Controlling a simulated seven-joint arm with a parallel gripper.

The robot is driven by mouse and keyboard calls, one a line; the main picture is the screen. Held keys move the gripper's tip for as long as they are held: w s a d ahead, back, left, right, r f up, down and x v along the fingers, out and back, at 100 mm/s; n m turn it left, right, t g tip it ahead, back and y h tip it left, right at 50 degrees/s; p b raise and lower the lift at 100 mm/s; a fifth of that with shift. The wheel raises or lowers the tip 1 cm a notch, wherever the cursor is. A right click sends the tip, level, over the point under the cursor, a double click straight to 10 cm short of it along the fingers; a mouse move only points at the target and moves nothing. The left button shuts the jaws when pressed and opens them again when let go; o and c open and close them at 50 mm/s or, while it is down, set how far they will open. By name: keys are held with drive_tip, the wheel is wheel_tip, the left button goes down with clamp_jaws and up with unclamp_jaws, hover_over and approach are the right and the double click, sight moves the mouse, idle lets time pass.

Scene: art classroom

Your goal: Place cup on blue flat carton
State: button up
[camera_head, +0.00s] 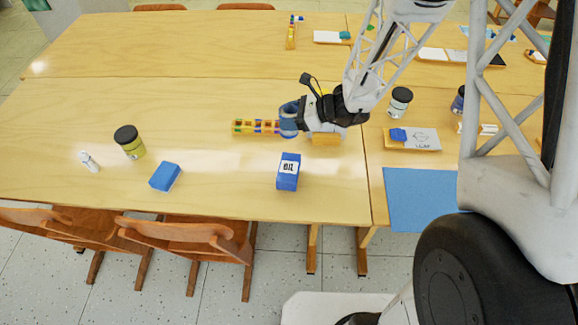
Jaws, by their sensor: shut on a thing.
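A blue cup (288,120) is at the end of my gripper (298,116), near the middle of the table. My gripper is shut on it and hides its right side. I cannot tell whether the cup touches the table or hangs just above it. A low, plain blue carton (165,177) lies on the table to the front left, with nothing on top, well apart from the cup. A taller blue box (288,172) with a white label stands nearer the front edge, below the cup in the picture.
A long tray of colours (255,127) lies just left of the cup. A dark-lidded jar (130,141) and a small white bottle (89,161) stand left of the flat carton. A yellow block (326,139) sits under my gripper. Chairs (190,234) line the front edge.

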drive_tip(key=s+d, duration=0.3)
drive_tip(key=s, duration=0.9)
drive_tip(key=s+d+n+g, duration=0.1)
drive_tip(key=s+d, duration=0.3)
drive_tip(key=s, duration=0.8)
drive_tip(key=shift+w+a+f, duration=0.1)
drive_tip(key=shift+w, duration=0.05)
hover_over(290, 167)
drive_tip(key=shift+a+f, duration=0.15)
drive_tip(key=shift+f, duration=0.6)
drive_tip(key=shift+f, duration=1.8)
drive_tip(key=shift+f, duration=0.1)
drive_tip(key=o, duration=0.9)
